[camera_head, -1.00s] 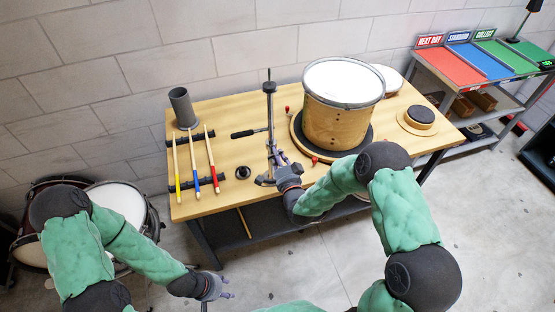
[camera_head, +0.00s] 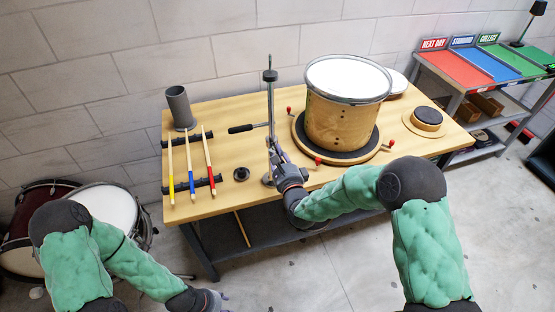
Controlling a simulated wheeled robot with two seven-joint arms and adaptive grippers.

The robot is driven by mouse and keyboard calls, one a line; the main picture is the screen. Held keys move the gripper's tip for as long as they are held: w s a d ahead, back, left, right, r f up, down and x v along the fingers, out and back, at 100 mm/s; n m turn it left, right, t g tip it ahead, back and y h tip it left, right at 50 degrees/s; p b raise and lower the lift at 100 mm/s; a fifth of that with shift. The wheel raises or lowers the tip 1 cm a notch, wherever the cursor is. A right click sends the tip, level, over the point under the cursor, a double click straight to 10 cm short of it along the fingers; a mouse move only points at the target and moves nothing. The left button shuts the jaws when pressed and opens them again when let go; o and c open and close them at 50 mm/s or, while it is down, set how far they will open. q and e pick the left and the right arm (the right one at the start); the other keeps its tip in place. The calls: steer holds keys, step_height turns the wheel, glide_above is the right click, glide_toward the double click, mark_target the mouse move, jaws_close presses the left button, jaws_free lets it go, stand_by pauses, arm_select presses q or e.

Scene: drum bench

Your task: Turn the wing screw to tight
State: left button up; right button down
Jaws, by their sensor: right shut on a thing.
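A dark upright stand (camera_head: 270,105) rises from the front middle of the wooden bench, with a black-handled side arm (camera_head: 240,129) pointing left. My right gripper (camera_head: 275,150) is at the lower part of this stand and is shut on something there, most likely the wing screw. The screw itself is hidden by the fingers, and I cannot tell how tight it is. My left gripper (camera_head: 218,300) hangs low in front of the bench at the bottom edge, away from the stand. Its fingers are too small and cut off to read.
A wooden drum (camera_head: 340,120) stands on a round dark turntable with red knobs right of the stand. Several drumsticks (camera_head: 190,165) lie on a rack at left, near a grey cup (camera_head: 180,107). A round pad (camera_head: 427,116) lies at right. A drum kit (camera_head: 110,207) stands on the floor.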

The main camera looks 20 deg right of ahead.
steer(key=m+b, duration=0.8)
steer(key=b, duration=0.2)
steer(key=shift+a+f+m, duration=0.25)
steer(key=shift+f+m, duration=0.05)
steer(key=shift+m, duration=0.1)
steer(key=shift+a+r+m+b, duration=0.1)
steer(key=shift+r+m+b, duration=0.05)
steer(key=shift+m+b, duration=1.1)
steer(key=c, duration=1.2)
jaws_free()
steer(key=shift+r, duration=0.1)
steer(key=shift+s, duration=0.1)
steer(key=s, duration=1.2)
steer(key=shift+d, duration=0.25)
